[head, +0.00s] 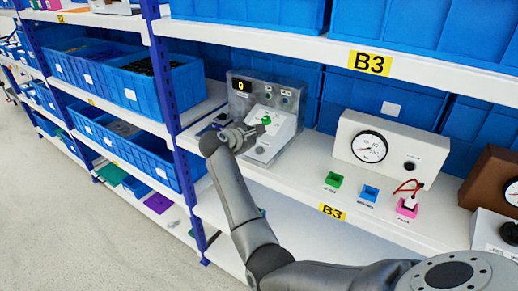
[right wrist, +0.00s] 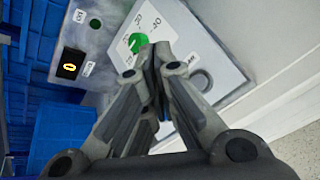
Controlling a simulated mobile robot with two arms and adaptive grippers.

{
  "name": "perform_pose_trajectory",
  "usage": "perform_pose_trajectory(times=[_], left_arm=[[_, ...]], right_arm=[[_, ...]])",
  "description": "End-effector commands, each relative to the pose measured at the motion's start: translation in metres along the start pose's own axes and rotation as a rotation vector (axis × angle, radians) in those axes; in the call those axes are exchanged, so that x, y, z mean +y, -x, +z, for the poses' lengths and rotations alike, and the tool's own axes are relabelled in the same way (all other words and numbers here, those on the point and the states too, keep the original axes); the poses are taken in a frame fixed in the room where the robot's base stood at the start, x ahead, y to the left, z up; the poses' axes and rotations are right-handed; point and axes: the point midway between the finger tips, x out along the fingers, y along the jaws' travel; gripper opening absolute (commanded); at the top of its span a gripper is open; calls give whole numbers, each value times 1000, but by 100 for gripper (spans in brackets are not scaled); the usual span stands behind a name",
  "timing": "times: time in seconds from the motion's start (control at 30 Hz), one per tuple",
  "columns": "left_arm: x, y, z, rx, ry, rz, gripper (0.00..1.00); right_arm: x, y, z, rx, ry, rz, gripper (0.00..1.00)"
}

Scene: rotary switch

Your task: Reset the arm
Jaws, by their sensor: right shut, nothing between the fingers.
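My right arm reaches in from the lower right in the head view, with its gripper (head: 249,131) just in front of the rotary switch box (head: 284,132) on the shelf. The box has a white sloped panel and a green knob (head: 266,120). In the right wrist view the gripper (right wrist: 157,50) is shut and empty. Its fingertips lie beside the green knob (right wrist: 137,41) and overlap its edge; I cannot tell whether they touch it. A yellow digit, seemingly 0, shows on the small black display (right wrist: 69,66). My left gripper is not in view.
A white gauge box (head: 407,153) stands to the right on the shelf, with green (head: 333,180), blue (head: 370,193) and pink (head: 407,207) sockets in front. Blue bins (head: 325,104) stand behind. A blue shelf post (head: 166,80) is to the left. The upper shelf (head: 290,44) overhangs.

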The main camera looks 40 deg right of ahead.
Motion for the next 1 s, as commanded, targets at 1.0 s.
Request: perform_pose_trajectory(times=[1.0], left_arm=[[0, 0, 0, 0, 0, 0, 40]], right_arm=[[-194, 35, -57, 248, -572, -205, 0]])
